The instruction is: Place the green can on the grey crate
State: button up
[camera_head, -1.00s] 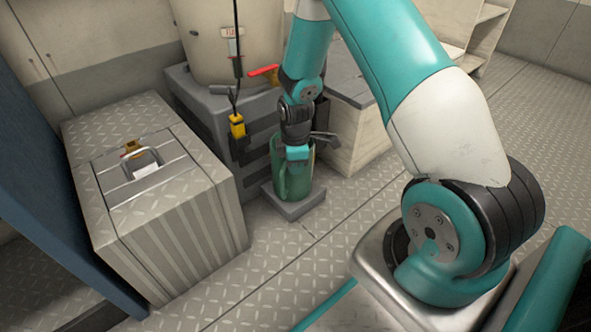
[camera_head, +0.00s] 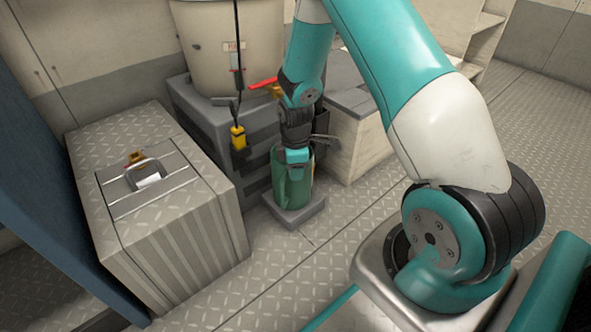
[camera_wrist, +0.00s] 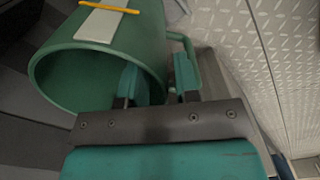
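The green can (camera_head: 297,188), open-topped with a side handle, stands upright on a low grey slab (camera_head: 296,212) on the floor. My gripper (camera_wrist: 158,85) is at its rim. In the wrist view the can (camera_wrist: 100,65) shows its open mouth; one finger is inside it and the other outside, between wall and handle. The fingers are apart, with a gap about the can wall. A dark grey slatted box (camera_head: 212,115), perhaps the grey crate, stands behind left of the can under a beige tank. My gripper hides part of the can's top in the head view.
A large ribbed metal box (camera_head: 185,240) with a handle on its lid stands at the left. The beige tank (camera_head: 205,45) rises behind, with a yellow device (camera_head: 238,137) hanging on a cable. A pale box (camera_head: 355,145) stands right of the can. Floor in front is clear.

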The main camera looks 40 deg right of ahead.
notch_tip(320, 180, up, 10)
jog(key=p, duration=0.6)
jog(key=shift+a+r, duration=0.1)
jog(key=shift+a, duration=0.05)
jog(key=s+a+r+m+y, duration=0.1)
jog(key=s+a+r+m, duration=0.1)
jog(key=a+r, duration=0.7)
jog(key=s+a+r+m+y, duration=0.1)
jog(key=s+a+r, duration=0.5)
jog(key=s+r, duration=0.2)
jog(key=s+a+r+m+y, duration=0.1)
jog(key=s+a+r+y, duration=0.1)
jog(key=s+a+r, duration=0.5)
jog(key=s+r, duration=0.1)
jog(key=s, duration=0.4)
jog(key=shift+s+r+m, duration=0.15)
jog(key=shift+r+m, duration=0.1)
jog(key=shift+m, duration=0.15)
jog(key=shift+d, duration=0.1)
